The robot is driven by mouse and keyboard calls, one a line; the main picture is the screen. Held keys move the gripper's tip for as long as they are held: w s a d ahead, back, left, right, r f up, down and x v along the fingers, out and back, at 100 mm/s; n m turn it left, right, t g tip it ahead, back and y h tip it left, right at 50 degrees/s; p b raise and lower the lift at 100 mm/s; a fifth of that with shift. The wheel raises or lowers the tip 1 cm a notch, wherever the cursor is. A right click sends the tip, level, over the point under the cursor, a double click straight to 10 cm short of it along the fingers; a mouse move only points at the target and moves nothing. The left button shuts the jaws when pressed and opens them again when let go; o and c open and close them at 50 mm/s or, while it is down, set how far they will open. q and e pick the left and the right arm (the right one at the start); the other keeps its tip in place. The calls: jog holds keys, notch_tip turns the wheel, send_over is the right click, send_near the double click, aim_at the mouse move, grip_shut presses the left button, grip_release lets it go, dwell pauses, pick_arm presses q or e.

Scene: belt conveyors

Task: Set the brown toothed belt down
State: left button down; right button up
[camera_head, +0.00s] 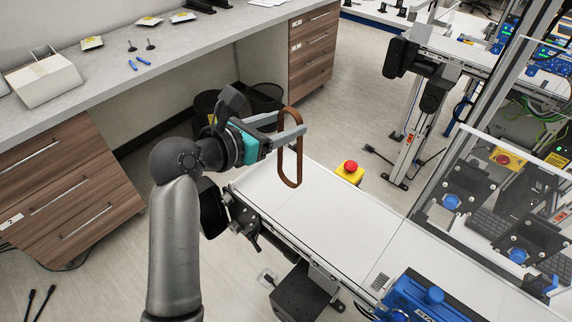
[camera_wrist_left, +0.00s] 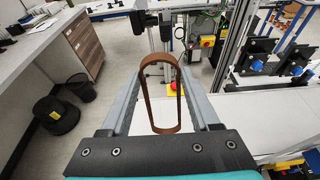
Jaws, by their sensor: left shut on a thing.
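The brown toothed belt (camera_head: 280,150) is a long closed loop hanging upright between the fingers of my left gripper (camera_head: 292,128). The left gripper is shut on it. In the left wrist view the belt (camera_wrist_left: 147,102) stands as an oval between the two grey fingers (camera_wrist_left: 160,92). In the head view the belt's lower end shows in front of the near end of the white conveyor (camera_head: 330,215); I cannot tell whether it touches the surface. My right gripper is not in view.
A yellow box with a red emergency button (camera_head: 350,171) stands beside the conveyor's far edge. A blue device (camera_head: 415,300) sits at the conveyor's lower right. A grey workbench (camera_head: 120,75) with wooden drawers stands at left. The white conveyor surface between is bare.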

pick_arm(q)
notch_tip(320, 180, down, 11)
jog(key=shift+r, duration=0.15)
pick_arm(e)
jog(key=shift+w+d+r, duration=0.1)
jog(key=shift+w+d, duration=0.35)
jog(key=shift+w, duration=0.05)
pick_arm(q)
jog(key=shift+w, duration=0.1)
jog(key=shift+c, duration=0.6)
grip_release()
